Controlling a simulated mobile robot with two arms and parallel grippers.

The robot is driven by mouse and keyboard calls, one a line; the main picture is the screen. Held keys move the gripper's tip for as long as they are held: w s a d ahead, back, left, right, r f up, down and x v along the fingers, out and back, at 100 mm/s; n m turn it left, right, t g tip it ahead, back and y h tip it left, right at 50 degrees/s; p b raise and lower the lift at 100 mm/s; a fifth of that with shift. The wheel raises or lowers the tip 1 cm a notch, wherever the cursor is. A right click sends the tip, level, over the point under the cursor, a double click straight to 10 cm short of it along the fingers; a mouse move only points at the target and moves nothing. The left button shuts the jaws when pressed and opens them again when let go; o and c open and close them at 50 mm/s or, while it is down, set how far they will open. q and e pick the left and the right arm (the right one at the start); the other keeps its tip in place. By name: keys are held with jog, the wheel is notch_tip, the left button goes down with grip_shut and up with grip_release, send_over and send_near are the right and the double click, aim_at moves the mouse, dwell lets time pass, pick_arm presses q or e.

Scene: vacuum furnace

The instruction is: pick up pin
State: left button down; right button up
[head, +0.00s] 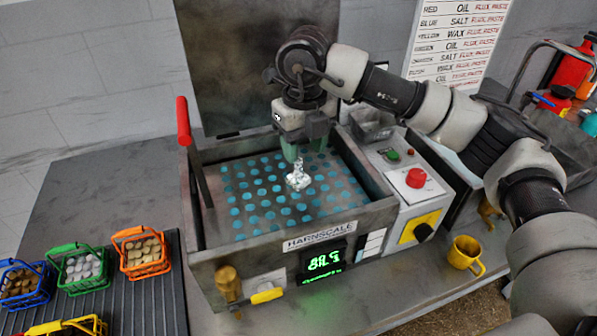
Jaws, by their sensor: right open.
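A small shiny silver piece, which may be the pin (298,178), stands on the dotted floor of the open furnace box; its exact shape is hard to make out. My right gripper (304,151) points down just above and slightly behind it in the picture. Its greenish fingers are apart, and nothing shows held between them. I cannot tell whether the fingertips touch the silver piece. My left gripper is not in view.
The furnace box (215,262) has raised walls, a red-handled lever (183,122) at left and an upright lid (235,60) behind. A control panel with a red button (416,178) and a yellow mug (466,254) are at right. Several coloured baskets (142,252) stand at left.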

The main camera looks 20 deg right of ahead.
aim_at(298, 176)
jog(key=shift+w+a+f, duration=0.1)
jog(key=shift+f, duration=0.3)
jog(key=f+p, duration=0.2)
jog(key=f, duration=0.1)
jog(key=shift+w+a+f, duration=0.1)
jog(key=shift+a+f, duration=0.15)
jog(key=shift+a, duration=0.1)
jog(key=shift+f, duration=0.55)
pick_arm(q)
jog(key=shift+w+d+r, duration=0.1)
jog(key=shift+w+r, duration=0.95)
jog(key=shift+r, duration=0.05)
pick_arm(e)
jog(key=shift+c, duration=1)
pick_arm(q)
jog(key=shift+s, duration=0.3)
pick_arm(e)
grip_shut()
